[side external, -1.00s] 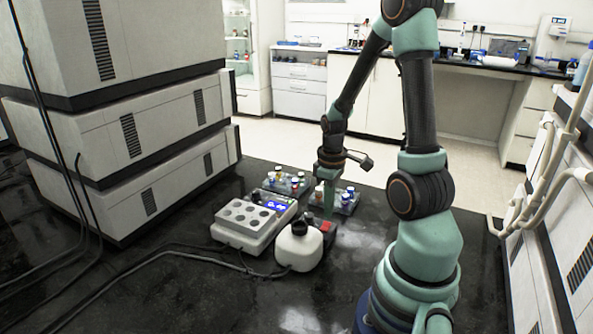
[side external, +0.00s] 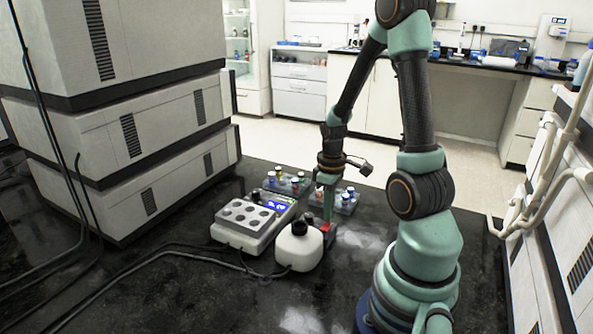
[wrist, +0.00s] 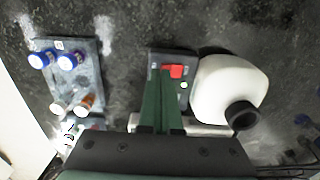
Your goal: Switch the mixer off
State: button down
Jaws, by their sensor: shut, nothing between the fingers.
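A white rounded body with a black top, which looks like the mixer (side external: 298,250), stands on the dark bench in the side external view. It also shows at the right of the wrist view (wrist: 225,88). Beside it is a small dark grey switch box (wrist: 158,60) with a red switch (wrist: 174,71) and a small greenish light (wrist: 184,85). My gripper (side external: 328,219) is shut and empty, pointing down at the box. In the wrist view its fingertips (wrist: 163,72) overlap the red switch's left edge. I cannot tell whether they touch it.
A white block heater (side external: 245,222) with a blue display stands left of the mixer. Racks of capped vials stand behind (side external: 286,183) and in the wrist view's left (wrist: 92,72). Black cables (side external: 180,251) cross the bench front. Stacked white instruments (side external: 130,140) stand at left.

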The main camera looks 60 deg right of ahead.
jog(key=shift+f, duration=0.4)
jog(key=shift+r, duration=2.55)
jog(key=shift+w, duration=0.1)
jog(key=w+a+r+t, duration=0.2)
jog(key=a+r, duration=0.6)
jog(key=a, duration=0.2)
jog(key=w+a+r+t, duration=0.3)
jog(key=a+r, duration=0.5)
jog(key=a, duration=0.2)
jog(key=shift+t, duration=0.3)
